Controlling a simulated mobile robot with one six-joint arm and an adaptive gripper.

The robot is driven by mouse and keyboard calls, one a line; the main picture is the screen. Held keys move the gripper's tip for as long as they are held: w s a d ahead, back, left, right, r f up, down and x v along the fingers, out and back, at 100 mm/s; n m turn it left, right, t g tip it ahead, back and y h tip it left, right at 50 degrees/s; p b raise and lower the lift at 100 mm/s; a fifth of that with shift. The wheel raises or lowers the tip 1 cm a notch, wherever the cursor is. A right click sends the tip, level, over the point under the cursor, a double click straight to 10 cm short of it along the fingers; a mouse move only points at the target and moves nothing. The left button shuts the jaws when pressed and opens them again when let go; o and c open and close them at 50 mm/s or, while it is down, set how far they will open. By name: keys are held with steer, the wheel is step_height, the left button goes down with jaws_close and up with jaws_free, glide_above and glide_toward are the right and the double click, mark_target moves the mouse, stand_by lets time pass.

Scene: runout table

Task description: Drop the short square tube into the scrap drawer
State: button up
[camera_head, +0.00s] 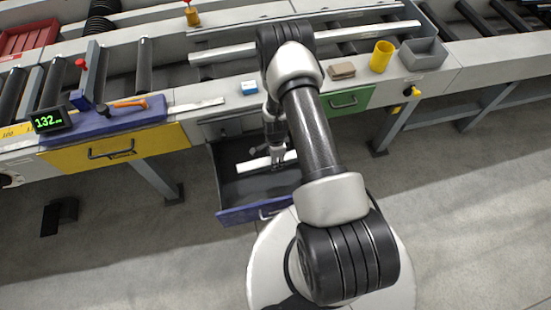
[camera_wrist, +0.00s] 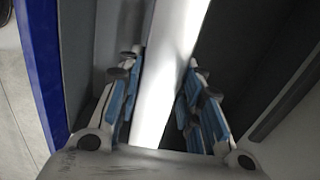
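The short square tube (camera_head: 252,165), pale metal, is low inside the open blue-fronted drawer (camera_head: 238,214), lying crosswise with its right part behind my gripper. I cannot tell whether it rests on the drawer floor. My gripper (camera_head: 277,160) points down into the drawer over the tube. In the wrist view the tube (camera_wrist: 170,70) runs between the two blue-padded fingers of my gripper (camera_wrist: 163,75). The pads are close to its sides, but whether they press on it is unclear. The blue drawer front (camera_wrist: 42,80) shows at the left there.
A closed yellow drawer (camera_head: 120,148) is to the left and a green one (camera_head: 348,102) to the right.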

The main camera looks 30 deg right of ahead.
steer(key=o, duration=0.5)
steer(key=shift+r, duration=0.1)
step_height(320, 180, up, 12)
stand_by(0.5)
